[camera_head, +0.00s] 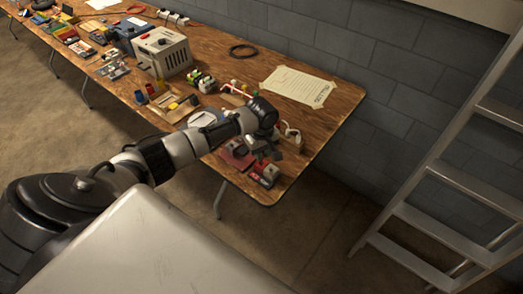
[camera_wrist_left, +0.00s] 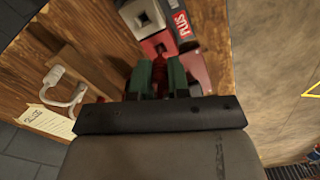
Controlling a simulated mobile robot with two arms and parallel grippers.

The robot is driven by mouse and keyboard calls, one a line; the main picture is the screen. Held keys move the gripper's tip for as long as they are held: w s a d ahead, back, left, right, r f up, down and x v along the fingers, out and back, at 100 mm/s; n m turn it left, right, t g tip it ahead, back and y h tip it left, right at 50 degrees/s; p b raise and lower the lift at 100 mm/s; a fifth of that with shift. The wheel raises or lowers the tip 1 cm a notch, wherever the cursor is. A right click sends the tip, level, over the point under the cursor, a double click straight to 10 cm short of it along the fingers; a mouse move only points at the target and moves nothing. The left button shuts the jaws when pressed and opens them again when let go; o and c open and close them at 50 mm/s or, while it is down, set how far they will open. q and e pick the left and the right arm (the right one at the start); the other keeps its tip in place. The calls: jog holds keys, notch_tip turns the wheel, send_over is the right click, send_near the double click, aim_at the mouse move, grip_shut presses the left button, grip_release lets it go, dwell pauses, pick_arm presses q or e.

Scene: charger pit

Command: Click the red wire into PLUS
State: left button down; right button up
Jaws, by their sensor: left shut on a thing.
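The PLUS terminal (camera_head: 264,173), a red block with a dark part, sits near the front right corner of the bench. In the left wrist view its red PLUS label (camera_wrist_left: 181,23) shows at the top, next to a pale block with a square opening (camera_wrist_left: 142,14). My left gripper (camera_head: 265,153) is low over this corner, close to the terminal. In the left wrist view its green-sided fingers (camera_wrist_left: 160,74) are shut on a dark red piece, which I take for the red wire (camera_wrist_left: 159,66). The fingers hide most of it; I cannot tell whether it touches the terminal. My right gripper is not in view.
The wooden bench (camera_head: 318,123) holds a paper sheet (camera_head: 298,86), a black cable coil (camera_head: 243,51) and a grey box (camera_head: 163,52). A ladder (camera_head: 450,175) stands right of the bench.

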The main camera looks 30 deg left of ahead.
pick_arm(q)
jog(key=shift+f, duration=1.1)
jog(key=shift+p, duration=0.4)
dwell(0.7)
jog(key=c, duration=1.7)
grip_release()
jog(key=shift+c, duration=0.2)
grip_shut()
jog(key=shift+f+p, duration=0.25)
jog(key=shift+p, duration=0.05)
jog(key=o, duration=0.7)
grip_release()
